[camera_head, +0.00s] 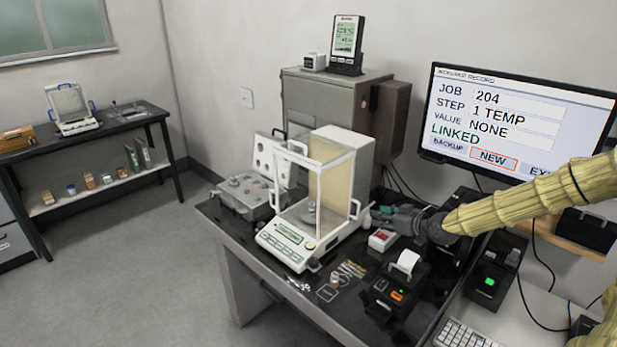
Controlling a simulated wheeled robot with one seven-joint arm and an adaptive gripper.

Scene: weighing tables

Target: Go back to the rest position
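My arm, in a pale yellow sleeve, reaches in from the right edge. My dark gripper (391,215) is at its end, over the dark weighing table (228,232), pointing left. It is just right of the glass-walled balance (305,232) and behind a small white box with a red top (382,240). A small green and white item shows at the fingertips; I cannot tell whether the gripper touches or holds it. The fingers are too small and dark to tell whether they are open or shut.
A label printer (398,285) stands in front of my gripper. A monitor (515,122) hangs behind my arm, showing "LINKED". A grey cabinet (325,100) stands behind the balance, an open weight case (245,192) left of it. Floor (130,265) is clear towards the far table (95,132).

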